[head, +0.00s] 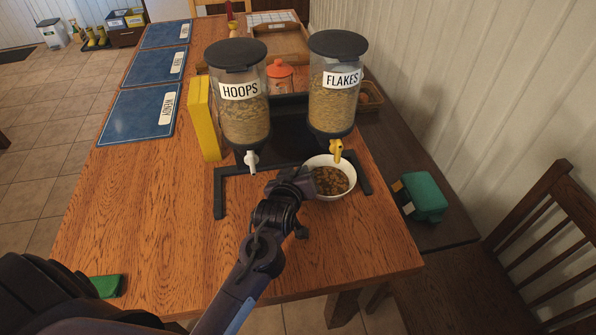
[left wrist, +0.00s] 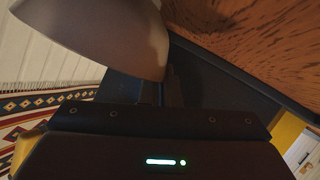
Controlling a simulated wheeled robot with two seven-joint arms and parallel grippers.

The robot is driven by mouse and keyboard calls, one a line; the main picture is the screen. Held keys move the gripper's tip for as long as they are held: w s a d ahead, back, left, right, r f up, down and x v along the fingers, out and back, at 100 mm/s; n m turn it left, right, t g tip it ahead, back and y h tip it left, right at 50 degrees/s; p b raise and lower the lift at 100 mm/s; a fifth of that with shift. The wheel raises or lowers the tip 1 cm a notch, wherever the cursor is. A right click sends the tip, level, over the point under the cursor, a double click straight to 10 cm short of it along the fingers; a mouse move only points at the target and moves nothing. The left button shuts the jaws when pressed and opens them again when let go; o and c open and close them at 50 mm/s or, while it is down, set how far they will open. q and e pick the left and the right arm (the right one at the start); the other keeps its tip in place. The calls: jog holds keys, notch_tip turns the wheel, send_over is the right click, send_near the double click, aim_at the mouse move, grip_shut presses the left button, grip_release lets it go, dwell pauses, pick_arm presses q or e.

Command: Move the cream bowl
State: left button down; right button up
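The cream bowl (head: 322,193) stands upright under the FLAKES spout, with brown pieces of food inside. My left gripper (head: 305,183) is at the bowl's left rim in the head view, and its fingertips are hidden there. In the left wrist view the bowl's pale outer side (left wrist: 100,35) fills the upper left, right up against the dark finger area (left wrist: 160,92). The fingers are too dark to show whether they are closed on the rim. My right gripper is in neither view.
The HOOPS dispenser (head: 240,110) and FLAKES dispenser (head: 335,100) stand on a black frame (head: 218,195) around the bowl. A yellow box (head: 204,120) stands at left. Blue placemats (head: 138,115) lie farther left. A green item (head: 424,195) sits on the bench. The tabletop's front left is mostly clear.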

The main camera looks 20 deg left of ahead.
pick_arm(q)
jog(key=shift+d, duration=0.1)
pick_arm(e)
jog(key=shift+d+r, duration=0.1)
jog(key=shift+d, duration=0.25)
pick_arm(q)
jog(key=c, duration=1.8)
grip_release()
jog(key=shift+o, duration=1.1)
jog(key=v, duration=0.7)
jog(key=shift+s+r, duration=0.15)
jog(key=shift+s, duration=0.2)
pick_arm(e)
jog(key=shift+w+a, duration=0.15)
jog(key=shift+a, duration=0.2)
